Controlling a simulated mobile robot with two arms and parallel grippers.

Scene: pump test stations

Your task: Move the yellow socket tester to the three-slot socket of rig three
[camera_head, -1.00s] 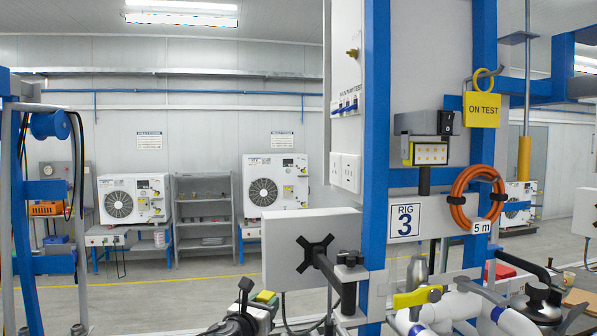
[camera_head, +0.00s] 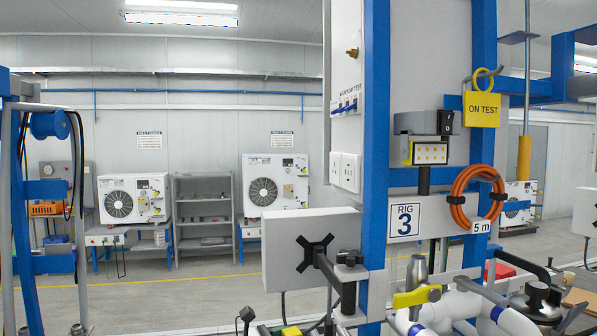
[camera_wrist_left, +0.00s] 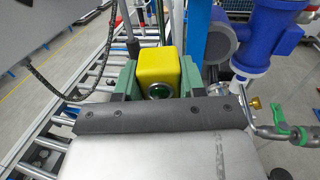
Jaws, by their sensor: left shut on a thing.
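The yellow socket tester (camera_wrist_left: 158,66) is a rounded yellow block with a dark round lens-like end facing the camera. In the left wrist view, my left gripper (camera_wrist_left: 157,80) is shut on it, one green finger at each side. In the head view only a bit of yellow, likely the tester (camera_head: 291,331), shows at the bottom edge. A white panel with socket outlets (camera_head: 345,172) is on the side of the post above the RIG 3 sign (camera_head: 405,220). I cannot tell which outlet has three slots. My right gripper is not in view.
A grey box on a black bracket (camera_head: 312,250) juts out left of the post, below the sockets. A yellow-handled valve (camera_head: 417,296) and white pipes stand at lower right. An orange cable coil (camera_head: 477,198) hangs on the post. Open floor lies to the left.

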